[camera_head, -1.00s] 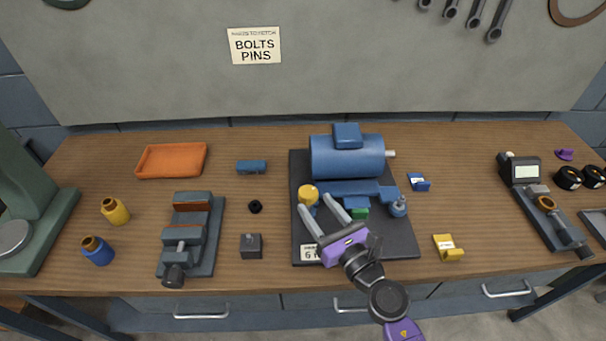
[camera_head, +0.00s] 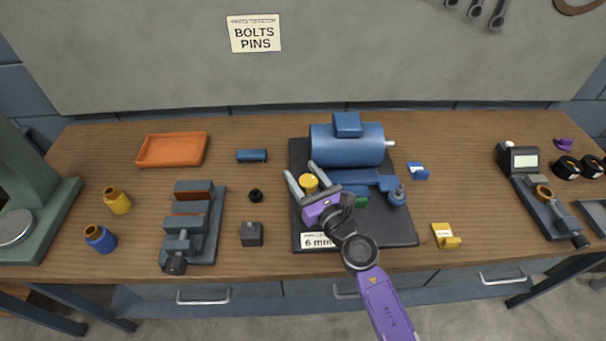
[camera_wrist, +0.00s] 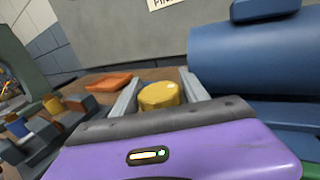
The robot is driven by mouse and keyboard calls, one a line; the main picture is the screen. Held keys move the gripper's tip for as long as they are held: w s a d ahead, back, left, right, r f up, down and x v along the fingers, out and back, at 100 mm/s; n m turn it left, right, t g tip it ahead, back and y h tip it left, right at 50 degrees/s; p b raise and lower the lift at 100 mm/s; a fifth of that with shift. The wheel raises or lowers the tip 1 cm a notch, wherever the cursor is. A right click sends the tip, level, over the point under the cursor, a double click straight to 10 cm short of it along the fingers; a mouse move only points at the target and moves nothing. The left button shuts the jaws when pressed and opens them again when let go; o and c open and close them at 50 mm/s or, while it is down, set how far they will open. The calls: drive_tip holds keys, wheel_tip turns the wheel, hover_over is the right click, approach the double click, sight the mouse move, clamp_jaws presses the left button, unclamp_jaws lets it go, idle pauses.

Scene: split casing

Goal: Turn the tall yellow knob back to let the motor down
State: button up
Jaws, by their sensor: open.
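The tall yellow knob (camera_head: 309,183) stands at the left of the dark base plate (camera_head: 394,233). In the wrist view the knob (camera_wrist: 160,95) shows between the two grey fingers. My purple gripper (camera_head: 303,178) is open, with one finger on each side of the knob. A gap seems to show at the left finger; whether either finger touches the knob I cannot tell. The blue motor (camera_head: 346,150) lies on its side at the back of the plate, above a blue bracket. A green block (camera_head: 361,202) sits by the bracket, partly hidden by my gripper.
A vise (camera_head: 193,225), a small dark block (camera_head: 251,234) and a black ring (camera_head: 256,195) lie left of the plate. A yellow block (camera_head: 446,235) and a blue one (camera_head: 418,171) lie to its right. An orange tray (camera_head: 172,149) is at the back left.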

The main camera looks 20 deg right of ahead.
drive_tip(key=c, duration=1.1)
drive_tip(key=shift+f+n+y+b, duration=0.1)
drive_tip(key=shift+n+y+b, duration=0.2)
drive_tip(key=shift+y+b, duration=0.25)
drive_tip(key=n+g+y+b, duration=0.1)
drive_tip(key=n+y, duration=0.1)
drive_tip(key=y, duration=0.1)
drive_tip(key=shift+a+b, duration=0.2)
drive_tip(key=shift+b, duration=0.2)
drive_tip(key=n+g+y+b, duration=0.1)
drive_tip(key=n+y+b, duration=0.1)
drive_tip(key=y, duration=0.1)
drive_tip(key=n+g+y+b, duration=0.1)
drive_tip(key=y+b, duration=0.1)
drive_tip(key=shift+s+a+f+g, duration=0.15)
drive_tip(key=shift+s+a+g, duration=0.1)
drive_tip(key=shift+a+g, duration=0.1)
drive_tip(key=n+g+y+b, duration=0.2)
drive_tip(key=b, duration=0.1)
drive_tip(key=n+g+y+b, duration=0.1)
drive_tip(key=b, duration=0.1)
drive_tip(key=shift+s+a+n+g+y, duration=0.3)
drive_tip(key=shift+g+y, duration=0.05)
drive_tip(key=shift+s+a+r+n+g+y+b, duration=0.1)
drive_tip(key=shift+r+n+g+y+b, duration=0.15)
drive_tip(key=shift+n+g+b, duration=0.3)
drive_tip(key=o, duration=1.1)
